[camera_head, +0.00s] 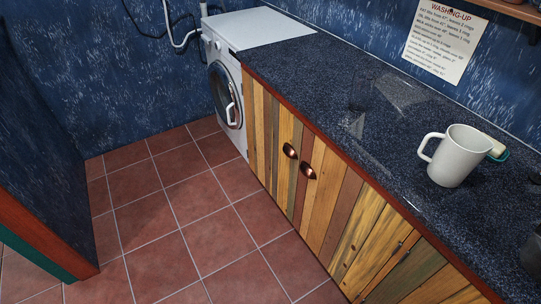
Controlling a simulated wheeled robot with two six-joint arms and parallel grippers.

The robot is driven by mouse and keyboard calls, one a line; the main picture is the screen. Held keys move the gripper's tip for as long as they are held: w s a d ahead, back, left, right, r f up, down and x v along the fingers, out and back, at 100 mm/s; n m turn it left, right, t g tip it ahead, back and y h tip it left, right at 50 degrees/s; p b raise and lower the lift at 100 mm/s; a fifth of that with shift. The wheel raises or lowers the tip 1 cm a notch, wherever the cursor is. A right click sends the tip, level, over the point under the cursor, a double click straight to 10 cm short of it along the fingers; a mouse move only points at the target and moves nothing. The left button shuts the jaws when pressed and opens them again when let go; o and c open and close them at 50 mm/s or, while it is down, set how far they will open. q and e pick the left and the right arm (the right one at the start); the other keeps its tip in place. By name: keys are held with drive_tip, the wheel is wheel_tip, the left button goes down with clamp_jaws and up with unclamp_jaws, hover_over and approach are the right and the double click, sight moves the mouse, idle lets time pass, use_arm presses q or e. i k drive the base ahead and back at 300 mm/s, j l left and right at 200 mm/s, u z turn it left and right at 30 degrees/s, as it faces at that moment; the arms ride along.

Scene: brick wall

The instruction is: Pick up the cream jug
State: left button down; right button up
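The cream jug (456,157) stands upright on the dark speckled counter (315,75), at the right of the head view. Its handle (428,147) points left. A pale piece with a teal edge (497,152) shows at the jug's right side; I cannot tell whether it is part of the jug or another thing beside it. Neither of my grippers is in view.
A dark object (532,252) is partly seen at the right edge. A white washing machine (225,91) stands at the counter's far end. Wooden cupboard doors (300,170) front the counter. The tiled floor (180,220) is clear. A washing-up notice (444,40) hangs on the wall.

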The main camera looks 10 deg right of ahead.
sight(462, 148)
drive_tip(key=z, duration=1.5)
